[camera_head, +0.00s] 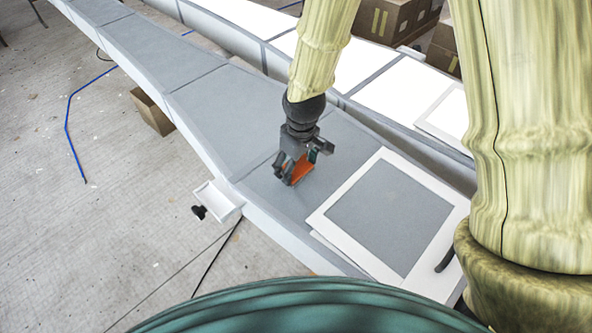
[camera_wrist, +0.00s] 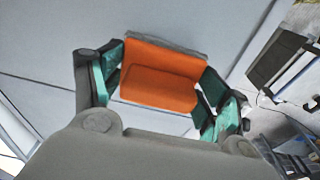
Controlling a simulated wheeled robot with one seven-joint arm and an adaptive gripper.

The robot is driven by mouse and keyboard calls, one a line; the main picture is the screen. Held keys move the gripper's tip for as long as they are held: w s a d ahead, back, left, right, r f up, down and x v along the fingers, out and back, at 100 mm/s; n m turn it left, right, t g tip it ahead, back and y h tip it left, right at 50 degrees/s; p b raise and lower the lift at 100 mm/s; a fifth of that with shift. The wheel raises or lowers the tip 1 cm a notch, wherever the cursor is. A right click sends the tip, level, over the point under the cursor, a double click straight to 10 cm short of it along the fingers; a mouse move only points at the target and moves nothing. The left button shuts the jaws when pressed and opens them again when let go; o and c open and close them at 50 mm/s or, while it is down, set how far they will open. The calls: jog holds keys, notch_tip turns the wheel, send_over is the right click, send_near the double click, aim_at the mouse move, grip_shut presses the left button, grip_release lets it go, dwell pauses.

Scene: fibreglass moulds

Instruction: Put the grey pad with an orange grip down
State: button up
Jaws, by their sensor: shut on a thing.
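The grey pad with an orange grip (camera_wrist: 160,77) is between the fingers of my gripper (camera_wrist: 165,90) in the wrist view. Its orange grip faces the wrist camera, and a thin strip of grey pad shows along its far edge. In the head view the orange grip (camera_head: 298,168) shows between the fingertips of my gripper (camera_head: 296,170). The gripper is shut on it, over the grey mould surface (camera_head: 215,95). Whether the pad touches the surface cannot be told; its underside is hidden.
A white frame with a grey centre (camera_head: 385,215) lies on the mould to the right of my gripper. A small white tray (camera_head: 216,198) sticks out at the mould's left edge, near a black knob (camera_head: 199,212). A cardboard box (camera_head: 152,112) stands on the floor. The mould surface beyond my gripper is clear.

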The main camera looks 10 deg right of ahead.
aim_at(299, 170)
jog(key=f, duration=0.1)
jog(key=b, duration=0.1)
jog(key=f, duration=0.1)
jog(key=shift+w+f, duration=0.25)
jog(key=shift+f, duration=0.1)
jog(key=shift+s+r, duration=0.1)
jog(key=o, duration=1.4)
jog(key=shift+c, duration=0.2)
notch_tip(299, 170, up, 12)
jog(key=s+b, duration=0.1)
jog(key=b, duration=0.1)
jog(key=shift+d+b, duration=0.35)
jog(key=shift+b, duration=0.05)
